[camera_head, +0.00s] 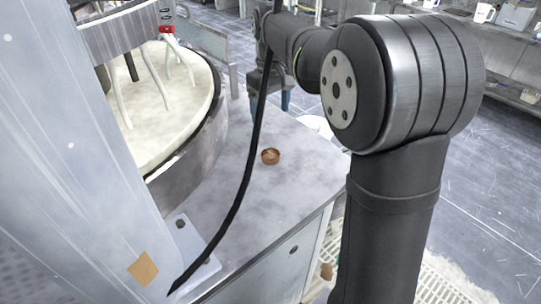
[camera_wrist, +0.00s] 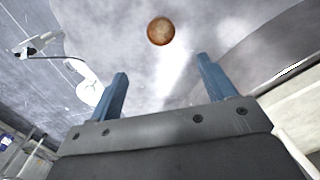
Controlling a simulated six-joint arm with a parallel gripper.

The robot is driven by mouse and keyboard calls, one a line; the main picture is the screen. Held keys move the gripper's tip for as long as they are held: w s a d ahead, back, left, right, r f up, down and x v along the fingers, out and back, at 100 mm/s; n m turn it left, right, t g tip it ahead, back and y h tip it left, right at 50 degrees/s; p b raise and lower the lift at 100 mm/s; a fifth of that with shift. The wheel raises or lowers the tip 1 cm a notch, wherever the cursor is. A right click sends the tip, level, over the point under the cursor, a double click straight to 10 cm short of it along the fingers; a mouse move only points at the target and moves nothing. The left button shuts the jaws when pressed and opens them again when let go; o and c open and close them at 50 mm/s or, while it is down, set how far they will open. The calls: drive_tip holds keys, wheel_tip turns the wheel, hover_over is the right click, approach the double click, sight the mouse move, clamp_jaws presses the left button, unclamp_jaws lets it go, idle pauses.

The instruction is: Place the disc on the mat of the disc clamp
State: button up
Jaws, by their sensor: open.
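A small round copper-brown piece (camera_head: 270,156), which looks like the disc, lies on the grey bench top (camera_head: 290,190). It also shows in the wrist view (camera_wrist: 160,31), beyond my fingertips and between their lines. My gripper (camera_wrist: 161,68) is open, with two blue fingers apart and nothing between them. In the head view its blue fingers show partly behind the black cable, above and behind the brown piece and clear of it. I cannot make out the disc clamp or its mat for certain in either view.
A large pale round platen (camera_head: 185,95) in a dark-rimmed housing stands left of the brown piece, with pale hoses over it. A grey-blue panel (camera_head: 90,150) fills the left side. A pale plate with dark holes (camera_head: 192,240) lies near the bench's front. Bench around the brown piece is clear.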

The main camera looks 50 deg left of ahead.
wheel_tip(320, 180, up, 3)
drive_tip(key=n, duration=0.2)
hover_over(270, 154)
drive_tip(key=f, duration=1.2)
drive_tip(key=shift+w, duration=0.25)
drive_tip(key=shift+s+f, duration=0.2)
drive_tip(key=shift+f, duration=2.5)
drive_tip(key=shift+c, duration=0.5)
drive_tip(key=c, duration=1.1)
